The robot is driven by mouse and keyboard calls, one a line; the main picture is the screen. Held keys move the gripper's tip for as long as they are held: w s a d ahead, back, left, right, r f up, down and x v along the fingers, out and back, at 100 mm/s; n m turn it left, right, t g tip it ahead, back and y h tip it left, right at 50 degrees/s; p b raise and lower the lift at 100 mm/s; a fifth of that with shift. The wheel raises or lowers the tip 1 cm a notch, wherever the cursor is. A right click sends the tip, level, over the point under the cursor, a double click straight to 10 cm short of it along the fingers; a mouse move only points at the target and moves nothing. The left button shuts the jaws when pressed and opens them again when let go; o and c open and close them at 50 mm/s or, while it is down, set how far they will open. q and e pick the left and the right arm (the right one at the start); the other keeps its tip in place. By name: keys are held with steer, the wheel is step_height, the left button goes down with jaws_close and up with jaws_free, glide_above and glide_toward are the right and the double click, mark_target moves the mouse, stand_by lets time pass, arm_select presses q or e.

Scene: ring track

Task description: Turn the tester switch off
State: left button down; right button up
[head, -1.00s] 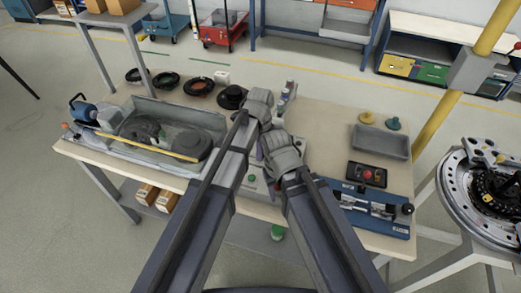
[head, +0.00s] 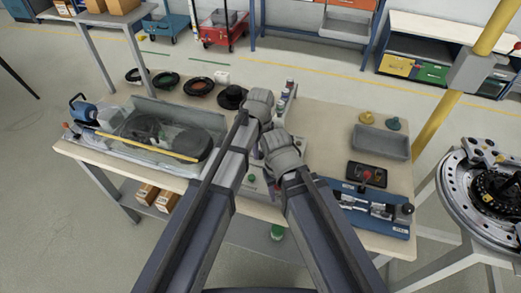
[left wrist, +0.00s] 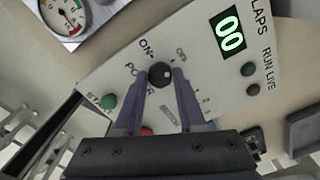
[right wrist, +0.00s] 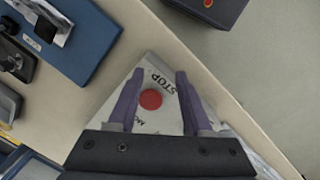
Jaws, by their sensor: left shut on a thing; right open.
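The tester's pale panel (left wrist: 200,82) shows in the left wrist view, with a black power knob (left wrist: 160,75) between ON and OFF labels. My left gripper (left wrist: 160,80) is shut on the knob, one finger on each side. Which label the knob points to is hard to tell. The green display (left wrist: 230,33) reads 00. In the right wrist view, my right gripper (right wrist: 158,80) is open and empty, over the panel's red STOP button (right wrist: 150,99). In the head view my arms hide most of the tester, and the fingertips are hard to see.
A gauge (left wrist: 65,15) lies beside the panel. On the bench (head: 325,125), a clear-covered tray (head: 165,140) stands left. A blue fixture (head: 375,215), a box with a red button (head: 367,174) and a grey bin (head: 380,143) stand right. Black rings lie at the back.

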mark_target(260, 153)
stand_by(0.4)
arm_select(q)
steer(key=c, duration=0.5)
jaws_free()
steer(key=shift+r, duration=0.1)
step_height(260, 153, up, 8)
steer(key=p, duration=0.8)
steer(key=shift+f, duration=0.2)
